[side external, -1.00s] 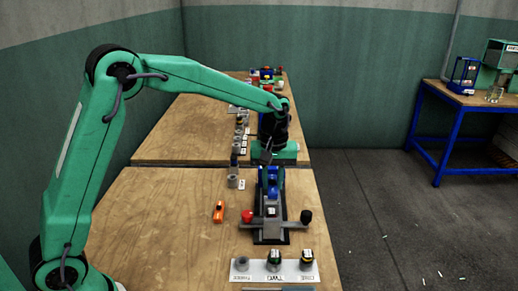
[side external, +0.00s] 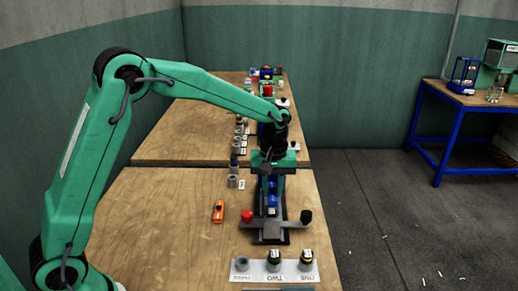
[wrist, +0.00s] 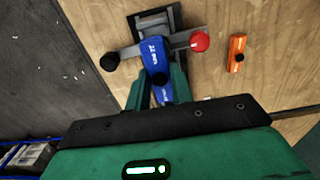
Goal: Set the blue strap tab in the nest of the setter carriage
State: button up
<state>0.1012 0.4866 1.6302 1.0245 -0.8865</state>
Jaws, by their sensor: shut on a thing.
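The blue strap tab (wrist: 152,58), with white lettering and a dark round spot, is held between the green fingers of my gripper (wrist: 160,88). In the side view the tab (side external: 272,200) hangs below my gripper (side external: 271,176). The setter carriage (side external: 268,224) is grey, with a crossbar ending in a red knob (side external: 247,216) and a black knob (side external: 306,216). The carriage also shows in the wrist view (wrist: 180,40). The tab's far end overlaps the carriage's middle and hides the nest. I cannot tell whether they touch.
An orange part (side external: 218,211) lies on the table left of the carriage. A grey cylinder (side external: 233,181) stands farther back. A white labelled strip (side external: 254,276) with several round pieces lies nearer the camera. The table at left is clear.

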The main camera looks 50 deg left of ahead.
aim_at(272, 211)
jog(key=shift+f, duration=2.4)
dwell(0.9)
jog(key=o, duration=1)
jog(key=shift+o, duration=0.2)
jog(key=shift+r, duration=0.1)
notch_tip(272, 211, up, 7)
jog(key=shift+r, duration=0.35)
